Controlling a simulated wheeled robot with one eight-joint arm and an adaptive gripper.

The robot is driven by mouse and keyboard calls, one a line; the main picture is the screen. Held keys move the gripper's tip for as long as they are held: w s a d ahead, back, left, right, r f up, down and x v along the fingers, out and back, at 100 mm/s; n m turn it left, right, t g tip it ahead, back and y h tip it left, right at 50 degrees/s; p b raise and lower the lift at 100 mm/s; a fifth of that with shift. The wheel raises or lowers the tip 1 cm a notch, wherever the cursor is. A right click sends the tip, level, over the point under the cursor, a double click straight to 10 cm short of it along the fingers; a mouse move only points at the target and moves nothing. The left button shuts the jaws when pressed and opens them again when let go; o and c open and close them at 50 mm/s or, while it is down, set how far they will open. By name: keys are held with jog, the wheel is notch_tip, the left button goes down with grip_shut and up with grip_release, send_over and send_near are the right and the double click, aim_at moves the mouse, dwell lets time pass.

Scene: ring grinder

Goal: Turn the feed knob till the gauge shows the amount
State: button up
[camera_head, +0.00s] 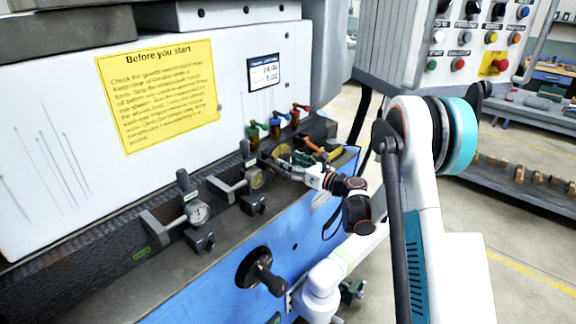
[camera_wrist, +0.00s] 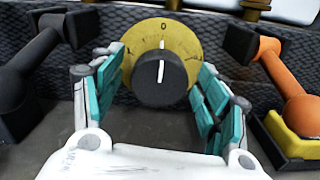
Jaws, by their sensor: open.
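The knob (camera_wrist: 160,80) is black with a white line pointing about straight up, under the 0 of its yellow dial plate (camera_wrist: 190,45). The dial plate also shows small in the head view (camera_head: 283,149), partly hidden by my gripper. My gripper (camera_wrist: 158,92) is open, its teal-padded fingers on the left and right of the knob; I cannot tell whether they touch it. It also shows in the head view (camera_head: 288,165). Two round gauges stand to the left, a white-faced one (camera_head: 198,213) and a yellowish one (camera_head: 256,179); their readings are too small to tell.
A black lever (camera_wrist: 30,65) and an orange lever (camera_wrist: 285,72) flank my gripper. Red, blue and green valve handles (camera_head: 276,120) stand behind. A small card (camera_head: 264,73) and a yellow notice (camera_head: 170,95) are on the white panel. A black handwheel (camera_head: 260,270) sticks out below.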

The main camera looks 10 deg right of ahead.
jog(key=shift+w+a, duration=0.4)
jog(key=shift+w, duration=0.15)
jog(key=c, duration=1.1)
jog(key=shift+m, duration=0.3)
jog(key=m+b, duration=0.1)
jog(key=m, duration=0.2)
jog(key=shift+m, duration=0.3)
jog(key=m, duration=0.4)
jog(key=shift+d, duration=0.1)
jog(key=m+b, duration=0.1)
jog(key=m, duration=0.4)
jog(key=shift+f, duration=0.1)
jog(key=shift+m, duration=1.8)
